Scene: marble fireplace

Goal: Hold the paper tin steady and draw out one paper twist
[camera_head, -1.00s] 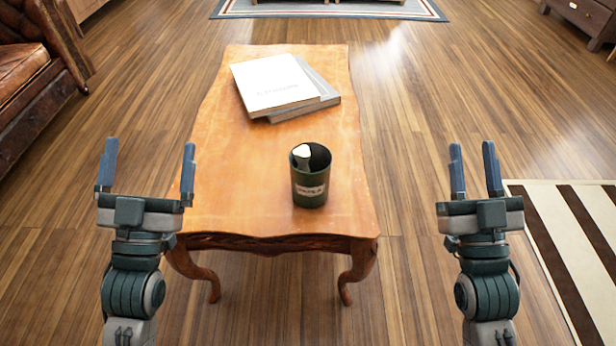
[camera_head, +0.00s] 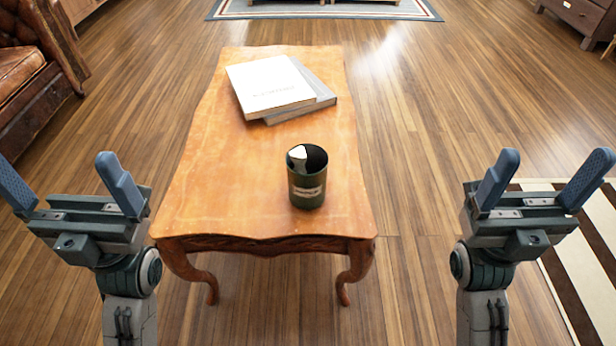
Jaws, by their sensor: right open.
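The paper tin (camera_head: 307,188) is a dark green, open-topped cylinder with a pale label. It stands upright near the front of the wooden table. A white paper twist (camera_head: 298,154) leans against the left inside of the tin, its top at the rim; its lower part is hidden. My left gripper (camera_head: 68,184) is open and empty, left of the table's front corner. My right gripper (camera_head: 535,180) is open and empty, over the floor to the right of the table. Both are well apart from the tin.
Two stacked books, the upper one white (camera_head: 268,86), lie at the back of the wooden table (camera_head: 225,190). A striped rug (camera_head: 590,245) lies on the floor at right. A leather sofa (camera_head: 22,75) stands at far left. The tabletop around the tin is clear.

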